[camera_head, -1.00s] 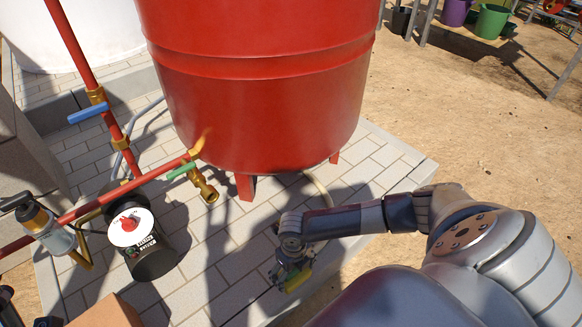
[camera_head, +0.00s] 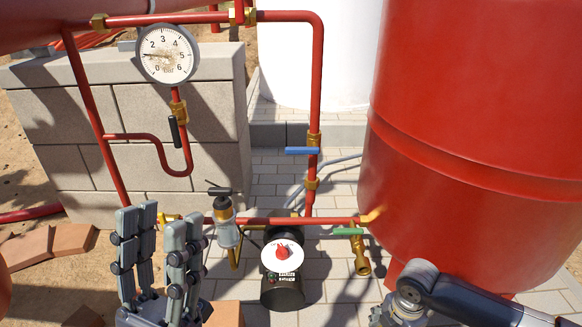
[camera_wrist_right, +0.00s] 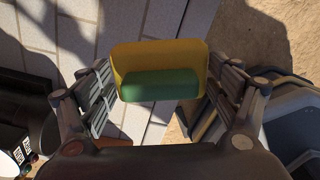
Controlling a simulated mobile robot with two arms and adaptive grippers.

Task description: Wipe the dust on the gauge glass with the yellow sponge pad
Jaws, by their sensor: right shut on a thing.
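The round gauge (camera_head: 167,53) with a white dial stands upright at the upper left of the head view. Brownish dust specks cover the middle of its glass. My left gripper (camera_head: 157,245) is at the lower left, below the gauge, with its fingers upright, spread apart and empty. My right arm (camera_head: 470,300) enters at the lower right of the head view; its fingers are out of that view. In the right wrist view my right gripper (camera_wrist_right: 158,85) is shut on the yellow sponge pad (camera_wrist_right: 160,55), which has a green layer facing the camera. The pad is far from the gauge.
Red pipes (camera_head: 316,90) run around the gauge, with a blue-handled valve (camera_head: 302,150) and a green-handled valve (camera_head: 348,231). A large red tank (camera_head: 480,130) fills the right. A black cylinder with a red knob (camera_head: 283,270) stands on the paving. A block wall (camera_head: 150,110) is behind the gauge.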

